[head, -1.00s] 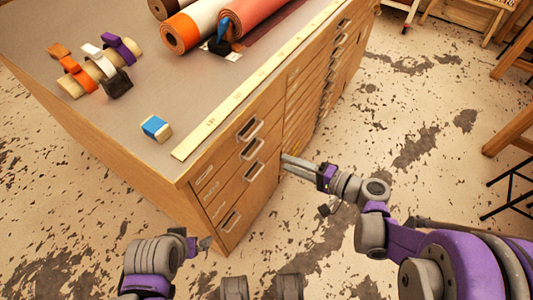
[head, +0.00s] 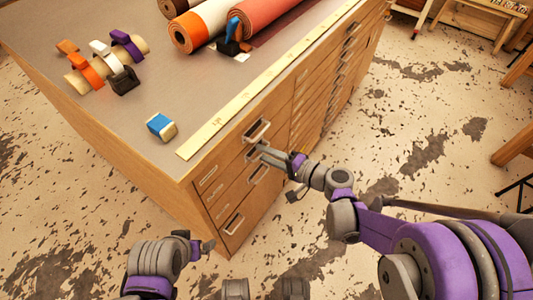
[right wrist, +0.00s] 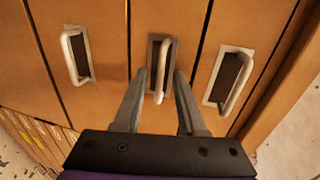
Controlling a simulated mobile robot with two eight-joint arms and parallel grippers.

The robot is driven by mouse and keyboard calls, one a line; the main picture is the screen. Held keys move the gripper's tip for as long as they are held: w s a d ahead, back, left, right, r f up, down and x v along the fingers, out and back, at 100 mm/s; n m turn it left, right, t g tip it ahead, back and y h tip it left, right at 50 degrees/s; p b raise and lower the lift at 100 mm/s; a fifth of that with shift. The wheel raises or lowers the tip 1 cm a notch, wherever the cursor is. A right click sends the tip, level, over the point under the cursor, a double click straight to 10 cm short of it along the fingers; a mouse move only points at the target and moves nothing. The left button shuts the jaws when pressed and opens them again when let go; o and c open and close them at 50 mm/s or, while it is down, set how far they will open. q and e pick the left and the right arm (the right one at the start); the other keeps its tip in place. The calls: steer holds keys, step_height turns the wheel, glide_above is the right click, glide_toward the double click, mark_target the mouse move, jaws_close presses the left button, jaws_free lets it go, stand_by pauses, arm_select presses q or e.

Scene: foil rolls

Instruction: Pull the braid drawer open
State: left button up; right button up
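A wooden cabinet (head: 150,168) has a column of drawers with metal bar handles on its front. The labels are too small to read, so I cannot tell which drawer is the braid one. My right gripper (head: 258,149) is at the second handle from the top. In the right wrist view, my right gripper (right wrist: 160,80) is open, its fingers on either side of the end of the middle handle (right wrist: 162,70); contact is unclear. The drawers here look closed. My left gripper (head: 205,246) is low beside the cabinet, its fingers barely visible.
Two more handles flank the middle one, a left handle (right wrist: 72,58) and a right handle (right wrist: 232,80).

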jaws_close()
stand_by(1.3)
